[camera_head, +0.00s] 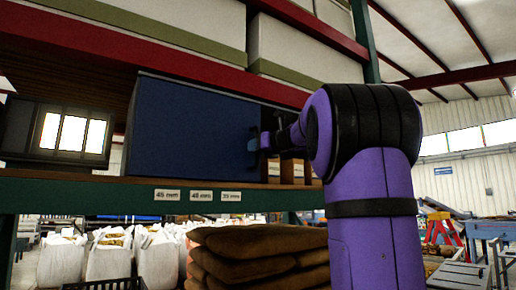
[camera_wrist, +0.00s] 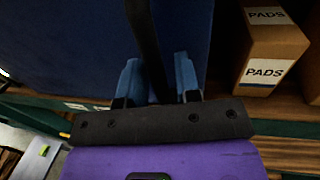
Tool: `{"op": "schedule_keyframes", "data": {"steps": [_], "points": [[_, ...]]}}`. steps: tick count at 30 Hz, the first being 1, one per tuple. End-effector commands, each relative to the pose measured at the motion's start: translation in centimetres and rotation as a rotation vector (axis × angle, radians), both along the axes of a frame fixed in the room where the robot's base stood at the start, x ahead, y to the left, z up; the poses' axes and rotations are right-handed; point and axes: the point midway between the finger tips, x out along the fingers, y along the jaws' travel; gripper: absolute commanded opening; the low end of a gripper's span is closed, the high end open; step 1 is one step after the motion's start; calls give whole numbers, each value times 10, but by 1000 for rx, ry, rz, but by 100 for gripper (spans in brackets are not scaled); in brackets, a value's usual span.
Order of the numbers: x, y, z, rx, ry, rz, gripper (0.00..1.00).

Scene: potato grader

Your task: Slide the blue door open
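The blue door (camera_head: 190,130) is a large flat dark-blue panel standing upright on the rack shelf. It also fills the upper left of the wrist view (camera_wrist: 60,45). A dark upright handle bar (camera_wrist: 146,35) is near its right edge. My gripper (camera_head: 258,140) reaches in from the right at that edge. In the wrist view its two blue fingers (camera_wrist: 158,85) stand on either side of the handle bar, close against it, and look shut on it. The exact contact at the fingertips is partly hidden. What lies behind the door is hidden.
A cardboard box marked PADS (camera_wrist: 268,55) stands on the shelf just right of the door. A dark slatted crate (camera_head: 75,133) stands left of it. A green shelf edge (camera_head: 110,195) with size labels runs below. Filled sacks (camera_head: 255,245) lie beneath.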

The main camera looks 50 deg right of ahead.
Motion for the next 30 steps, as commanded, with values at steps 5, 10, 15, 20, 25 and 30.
{"op": "schedule_keyframes", "data": {"steps": [5, 10, 15, 20, 25, 30], "points": [[0, 0, 0, 0, 0, 0, 39], [-2, 0, 0, 0, 0, 0, 39], [-18, 1, 1, -1, 0, -2, 39], [-48, 2, 1, -1, 0, -2, 39], [-79, 3, 0, 0, -1, -2, 39], [-100, 4, 0, -1, 0, -2, 39]]}}
